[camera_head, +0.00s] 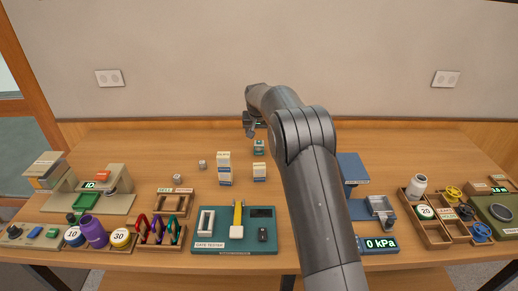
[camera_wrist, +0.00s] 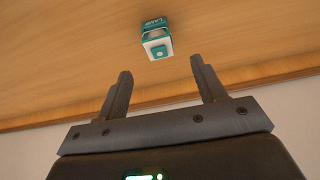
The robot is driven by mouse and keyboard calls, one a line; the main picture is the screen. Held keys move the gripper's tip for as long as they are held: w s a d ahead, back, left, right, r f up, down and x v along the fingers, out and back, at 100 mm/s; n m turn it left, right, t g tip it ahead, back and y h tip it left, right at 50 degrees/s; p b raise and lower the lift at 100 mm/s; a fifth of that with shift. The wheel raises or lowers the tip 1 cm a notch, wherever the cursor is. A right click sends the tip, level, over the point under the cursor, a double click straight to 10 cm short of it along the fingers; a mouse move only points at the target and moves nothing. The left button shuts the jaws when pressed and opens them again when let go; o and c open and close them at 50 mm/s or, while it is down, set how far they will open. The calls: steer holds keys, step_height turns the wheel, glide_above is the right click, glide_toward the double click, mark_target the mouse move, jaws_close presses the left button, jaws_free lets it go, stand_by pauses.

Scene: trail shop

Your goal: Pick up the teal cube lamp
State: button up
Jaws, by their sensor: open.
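The teal cube lamp (camera_head: 259,147) stands on the wooden table, back of centre, in the head view. In the wrist view the lamp (camera_wrist: 156,38) shows a teal and white body with the word LAMP on one face. My gripper (camera_head: 250,130) is behind and slightly left of the lamp in the head view. In the wrist view my gripper (camera_wrist: 160,75) has its two fingers apart with nothing between them.
White and tan boxes (camera_head: 224,168) and a smaller box (camera_head: 259,172) stand in front of the lamp. A teal gate tester board (camera_head: 210,244) lies at the front. The table around the lamp's left side is clear.

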mark_target(259, 143)
steer(key=x, duration=0.8)
steer(key=shift+s+f, duration=0.1)
steer(key=shift+f, duration=0.2)
steer(key=shift+c, duration=0.2)
steer(key=c, duration=1.1)
